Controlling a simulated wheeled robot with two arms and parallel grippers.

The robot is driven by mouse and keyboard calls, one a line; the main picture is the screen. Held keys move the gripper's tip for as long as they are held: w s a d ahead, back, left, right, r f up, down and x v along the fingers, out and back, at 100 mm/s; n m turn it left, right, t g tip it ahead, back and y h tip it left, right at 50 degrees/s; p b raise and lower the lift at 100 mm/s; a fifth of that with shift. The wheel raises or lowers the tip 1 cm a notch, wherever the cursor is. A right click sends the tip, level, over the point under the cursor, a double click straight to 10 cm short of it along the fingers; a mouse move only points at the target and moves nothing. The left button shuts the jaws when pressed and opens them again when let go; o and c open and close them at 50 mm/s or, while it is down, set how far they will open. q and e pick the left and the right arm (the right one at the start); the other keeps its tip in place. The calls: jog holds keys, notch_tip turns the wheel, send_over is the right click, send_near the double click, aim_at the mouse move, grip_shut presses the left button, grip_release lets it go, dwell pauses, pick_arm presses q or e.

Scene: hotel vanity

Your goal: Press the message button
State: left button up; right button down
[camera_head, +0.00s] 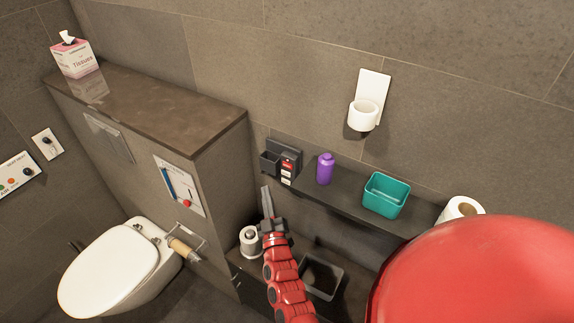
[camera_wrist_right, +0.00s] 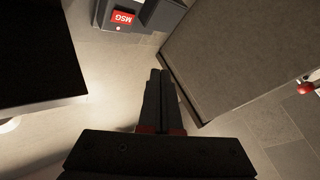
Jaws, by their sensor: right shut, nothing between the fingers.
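The message button is a small red patch marked MSG (camera_wrist_right: 123,18) on a dark grey wall unit at the top of the right wrist view. The red patch also shows in the head view (camera_head: 287,166), above the shelf's left end. My right gripper (camera_head: 265,190) points upward, its fingers shut and empty, below and left of the unit in the head view. In the right wrist view the shut fingertips (camera_wrist_right: 160,72) lie below and right of the red patch, apart from it in the picture. My left gripper is not in view.
A dark shelf (camera_head: 340,205) holds a purple bottle (camera_head: 325,168) and a teal bin (camera_head: 385,195). The boxed-out wall (camera_head: 228,160) stands close left of my gripper. A toilet roll (camera_head: 250,240) is below, and the toilet (camera_head: 110,270) is at lower left.

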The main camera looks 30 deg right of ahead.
aim_at(283, 163)
jog(key=shift+w+d+b, duration=0.6)
jog(key=shift+w+d, duration=0.05)
jog(key=shift+d, duration=0.65)
jog(key=shift+w+d+b, duration=0.55)
jog(key=shift+w+d, duration=0.1)
jog(key=shift+d, duration=0.65)
jog(key=shift+w+d+b, duration=0.6)
jog(key=shift+w+d, duration=0.05)
jog(key=shift+d, duration=0.65)
jog(key=shift+w+d, duration=0.2)
jog(key=shift+d, duration=0.2)
jog(key=shift+w+d+b, duration=0.15)
jog(key=shift+d+b, duration=0.15)
jog(key=shift+b, duration=0.25)
jog(key=shift+a, duration=0.1)
jog(key=shift+s+a+p, duration=0.4)
jog(key=shift+a+p, duration=0.05)
jog(key=shift+a, duration=0.15)
